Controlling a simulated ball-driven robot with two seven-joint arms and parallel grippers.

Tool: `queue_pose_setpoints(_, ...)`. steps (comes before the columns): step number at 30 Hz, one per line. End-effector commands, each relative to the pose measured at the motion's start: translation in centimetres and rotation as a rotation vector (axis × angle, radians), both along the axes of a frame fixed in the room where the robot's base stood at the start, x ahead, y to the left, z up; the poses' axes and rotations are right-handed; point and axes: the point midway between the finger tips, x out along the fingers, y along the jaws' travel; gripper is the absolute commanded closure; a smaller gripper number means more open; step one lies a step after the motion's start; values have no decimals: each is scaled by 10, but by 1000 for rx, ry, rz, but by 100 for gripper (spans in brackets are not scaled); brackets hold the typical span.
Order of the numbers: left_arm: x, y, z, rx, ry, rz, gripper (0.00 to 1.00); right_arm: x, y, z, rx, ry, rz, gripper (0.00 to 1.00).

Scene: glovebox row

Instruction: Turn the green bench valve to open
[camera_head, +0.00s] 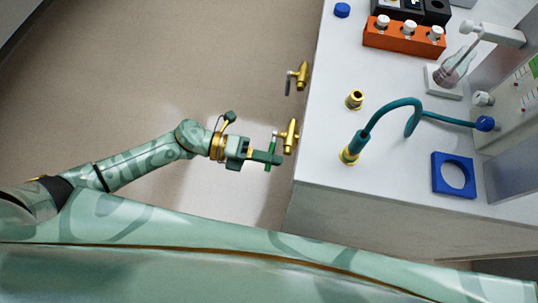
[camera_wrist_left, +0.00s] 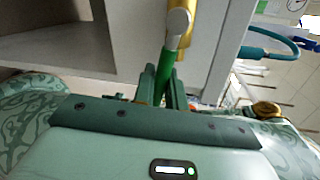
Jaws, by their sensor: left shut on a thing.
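The green bench valve has a brass body (camera_head: 290,136) on the left front edge of the bench. Its lever (camera_head: 268,167) has a green grip and a pale metal end, and in the head view it points toward the bottom of the picture. My left gripper (camera_head: 266,157) is shut on this green lever, with the brass body just to its right. In the left wrist view the green lever (camera_wrist_left: 165,72) stands between the fingers (camera_wrist_left: 163,88), below the pale pivot and beside the brass body (camera_wrist_left: 205,40). The fingers partly hide the lever. My right gripper is not in view.
A second brass valve (camera_head: 302,75) with a dark lever sits farther along the same edge. On the bench (camera_head: 330,150) are a teal hose (camera_head: 372,124), a brass fitting (camera_head: 355,99), a blue holder (camera_head: 438,174) and an orange rack (camera_head: 399,42). The floor left of the bench is clear.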

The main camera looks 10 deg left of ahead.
Motion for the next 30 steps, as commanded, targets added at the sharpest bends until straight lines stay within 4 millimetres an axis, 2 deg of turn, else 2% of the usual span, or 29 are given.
queue_pose_setpoints(3,1,1,8,2,69,2,100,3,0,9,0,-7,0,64)
queue_pose_setpoints(12,0,0,13,0,183,2,100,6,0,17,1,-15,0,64)
queue_pose_setpoints(29,0,0,13,-1,210,2,100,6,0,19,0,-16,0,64)
queue_pose_setpoints(30,0,0,13,-1,210,2,76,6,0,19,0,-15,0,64)
